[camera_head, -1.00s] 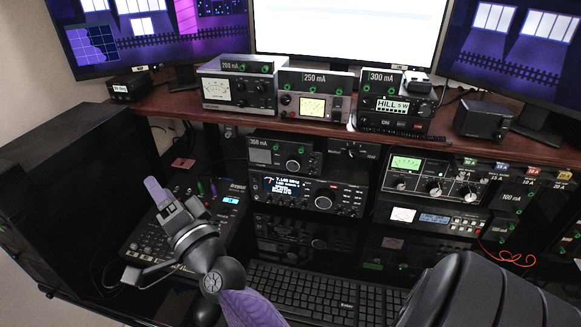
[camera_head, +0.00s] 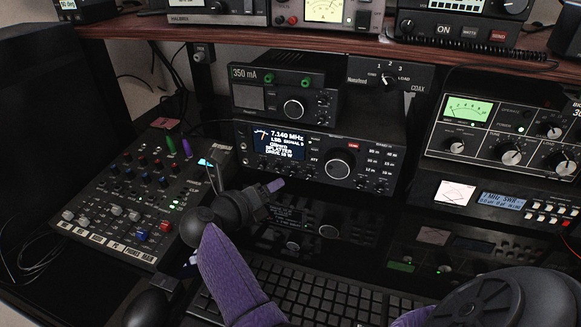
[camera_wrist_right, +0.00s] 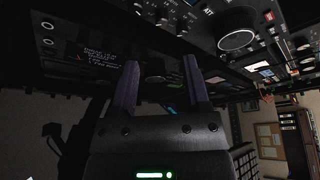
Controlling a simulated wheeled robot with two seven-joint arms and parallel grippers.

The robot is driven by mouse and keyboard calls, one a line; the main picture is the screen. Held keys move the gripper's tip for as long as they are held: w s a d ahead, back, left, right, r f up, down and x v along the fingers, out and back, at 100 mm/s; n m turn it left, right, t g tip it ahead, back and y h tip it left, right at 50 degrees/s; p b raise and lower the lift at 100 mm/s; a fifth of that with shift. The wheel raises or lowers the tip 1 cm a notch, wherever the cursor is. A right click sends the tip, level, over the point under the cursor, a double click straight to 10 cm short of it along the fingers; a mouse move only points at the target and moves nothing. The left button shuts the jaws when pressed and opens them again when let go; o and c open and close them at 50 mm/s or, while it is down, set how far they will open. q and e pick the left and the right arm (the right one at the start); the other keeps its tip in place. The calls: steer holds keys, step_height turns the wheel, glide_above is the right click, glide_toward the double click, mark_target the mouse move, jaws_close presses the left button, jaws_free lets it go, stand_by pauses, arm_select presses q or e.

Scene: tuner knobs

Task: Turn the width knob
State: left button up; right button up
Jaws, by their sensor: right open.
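A black radio (camera_head: 315,150) with a lit display (camera_head: 279,144) sits on the desk below the wooden shelf. I cannot read which knob is the width knob. My right gripper (camera_head: 277,186) is in front of and below the display, left of the large dial and apart from it. In the right wrist view its two purple fingers (camera_wrist_right: 162,65) are spread, with nothing held between them. My left gripper is not in view.
A smaller unit (camera_head: 280,88) sits on the radio. A tuner with a green meter (camera_head: 505,120) is at right. A keyboard (camera_head: 320,295) lies in front. The wooden shelf (camera_head: 300,45) runs above.

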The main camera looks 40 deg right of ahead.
mark_target(292, 174)
steer(key=b+x, duration=0.2)
steer(key=x, duration=0.5)
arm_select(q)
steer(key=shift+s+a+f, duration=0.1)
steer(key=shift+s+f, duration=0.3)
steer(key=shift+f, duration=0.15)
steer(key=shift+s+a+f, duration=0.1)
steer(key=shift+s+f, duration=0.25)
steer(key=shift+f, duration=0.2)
arm_select(e)
steer(key=shift+w+d+r, duration=0.1)
steer(key=shift+d, duration=0.3)
steer(key=c, duration=0.7)
jaws_close()
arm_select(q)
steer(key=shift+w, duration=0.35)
